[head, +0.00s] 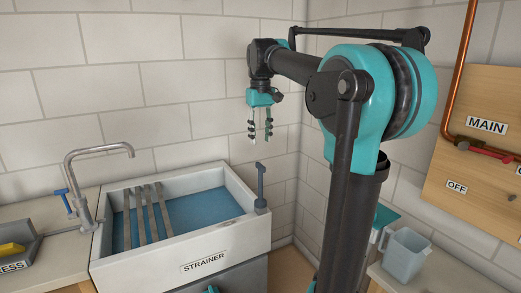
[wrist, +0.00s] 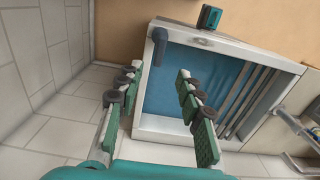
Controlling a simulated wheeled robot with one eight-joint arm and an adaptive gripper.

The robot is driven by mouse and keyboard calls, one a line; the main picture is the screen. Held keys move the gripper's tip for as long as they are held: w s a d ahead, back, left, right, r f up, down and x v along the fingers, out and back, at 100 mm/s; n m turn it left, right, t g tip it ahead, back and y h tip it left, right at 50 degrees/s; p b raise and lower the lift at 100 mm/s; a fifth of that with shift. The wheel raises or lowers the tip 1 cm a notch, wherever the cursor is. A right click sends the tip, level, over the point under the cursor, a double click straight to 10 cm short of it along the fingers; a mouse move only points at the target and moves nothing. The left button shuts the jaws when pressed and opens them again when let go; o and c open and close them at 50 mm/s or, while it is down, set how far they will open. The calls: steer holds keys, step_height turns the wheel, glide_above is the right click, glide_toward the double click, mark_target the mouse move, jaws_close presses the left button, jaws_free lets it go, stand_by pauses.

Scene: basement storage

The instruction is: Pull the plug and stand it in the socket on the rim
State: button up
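The sink (head: 183,243), labelled STRAINER, holds blue water (head: 200,209). A blue-grey post with a short crossbar on top, which looks like the plug (head: 261,182), stands upright at the front right corner of the sink rim. It also shows as a dark shape at the sink corner in the wrist view (wrist: 159,45). Its foot looks to be on the rim; I cannot make out the socket. No other plug is visible in the water. My gripper (head: 260,138) points down, open and empty, high above the sink's back right side. Its parted fingers also show in the wrist view (wrist: 158,98).
Several grey slats (head: 145,213) cross the sink's left part. A tap (head: 80,185) stands left of it, beside a grey tray (head: 18,254). The tiled wall is close behind. A clear jug (head: 405,255) stands on the right counter, below a wooden panel (head: 470,150).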

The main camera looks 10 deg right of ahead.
step_height(320, 180, up, 2)
steer(key=shift+r, duration=0.1)
stand_by(0.7)
